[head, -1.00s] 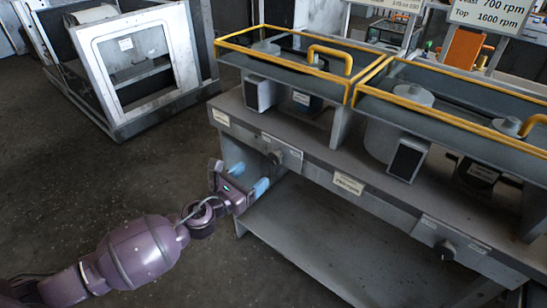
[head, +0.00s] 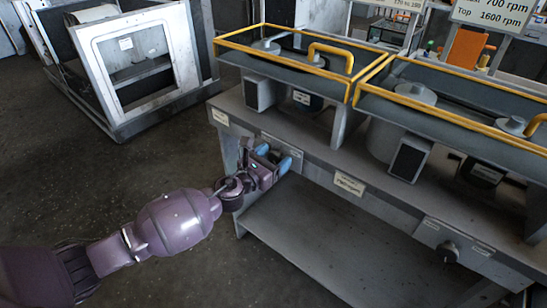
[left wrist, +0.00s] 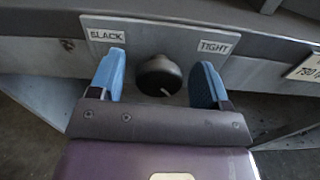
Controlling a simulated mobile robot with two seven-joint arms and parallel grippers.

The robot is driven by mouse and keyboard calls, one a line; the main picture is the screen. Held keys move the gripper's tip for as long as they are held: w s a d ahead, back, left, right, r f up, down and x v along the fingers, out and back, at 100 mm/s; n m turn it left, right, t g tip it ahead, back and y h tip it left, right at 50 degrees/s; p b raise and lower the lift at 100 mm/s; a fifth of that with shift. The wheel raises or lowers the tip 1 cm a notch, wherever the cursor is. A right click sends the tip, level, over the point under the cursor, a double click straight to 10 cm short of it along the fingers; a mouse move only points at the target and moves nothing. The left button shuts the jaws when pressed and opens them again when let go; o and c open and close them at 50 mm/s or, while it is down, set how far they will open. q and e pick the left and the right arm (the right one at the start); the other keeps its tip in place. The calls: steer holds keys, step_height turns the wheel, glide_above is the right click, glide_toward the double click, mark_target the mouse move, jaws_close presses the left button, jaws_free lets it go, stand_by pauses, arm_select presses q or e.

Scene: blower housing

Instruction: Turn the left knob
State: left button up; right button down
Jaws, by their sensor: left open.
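The left knob is a round black knob (left wrist: 159,76) with a pale mark on its lower edge. In the left wrist view it sits on a grey panel plate (left wrist: 188,37), between a SLACK label (left wrist: 106,37) and a TIGHT label (left wrist: 214,47). My left gripper (left wrist: 164,82) is open, its blue fingers on either side of the knob with gaps on both sides. In the head view my left gripper (head: 273,160) is at the bench front and hides the knob. My right gripper is not in view.
Another knob (head: 448,251) is on the bench front (head: 385,208) further right. Yellow-railed trays (head: 290,57) stand above the bench top. A lower shelf (head: 310,235) juts out below. Open floor (head: 100,190) lies to the left.

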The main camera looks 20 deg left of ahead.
arm_select(q)
steer(key=c, duration=0.9)
steer(key=shift+c, duration=0.2)
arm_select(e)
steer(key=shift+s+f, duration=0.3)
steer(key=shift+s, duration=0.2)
arm_select(q)
steer(key=shift+n, duration=0.4)
